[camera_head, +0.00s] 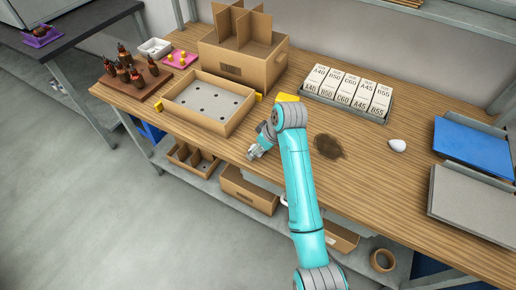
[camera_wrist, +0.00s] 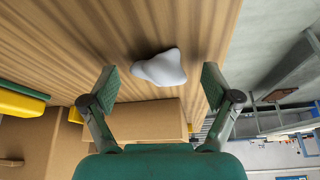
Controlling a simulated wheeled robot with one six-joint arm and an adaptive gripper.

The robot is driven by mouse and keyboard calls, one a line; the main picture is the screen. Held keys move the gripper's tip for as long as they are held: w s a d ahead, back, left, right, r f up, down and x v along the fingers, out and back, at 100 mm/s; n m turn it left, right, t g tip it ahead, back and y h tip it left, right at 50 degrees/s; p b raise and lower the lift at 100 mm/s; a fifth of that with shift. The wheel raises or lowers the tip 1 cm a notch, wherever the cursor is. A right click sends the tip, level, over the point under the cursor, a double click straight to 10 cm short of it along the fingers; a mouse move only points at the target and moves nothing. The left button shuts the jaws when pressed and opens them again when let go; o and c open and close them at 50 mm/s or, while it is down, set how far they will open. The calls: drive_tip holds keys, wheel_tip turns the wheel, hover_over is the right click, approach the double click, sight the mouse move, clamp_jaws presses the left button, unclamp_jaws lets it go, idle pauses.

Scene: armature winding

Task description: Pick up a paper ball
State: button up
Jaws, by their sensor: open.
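A whitish crumpled paper ball (camera_wrist: 160,67) shows in the wrist view on the wooden table, near the table's edge. My gripper (camera_wrist: 160,82) is open, with one green finger to either side of the ball in the picture. No contact between the fingers and the ball shows. In the head view my gripper (camera_head: 258,147) is low over the front edge of the table, and the ball there is hard to tell apart from it. Another white rounded lump (camera_head: 397,145) lies on the right part of the table.
A shallow cardboard tray (camera_head: 190,121) stands left of my gripper, with a divided box (camera_head: 262,65) behind it. A brown stain (camera_head: 328,147) lies to the right. Labelled white boxes (camera_head: 347,90) stand at the back; a blue tray (camera_head: 470,143) is at far right.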

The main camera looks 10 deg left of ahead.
drive_tip(key=c, duration=1)
drive_tip(key=shift+o, duration=0.2)
drive_tip(key=shift+r, duration=0.15)
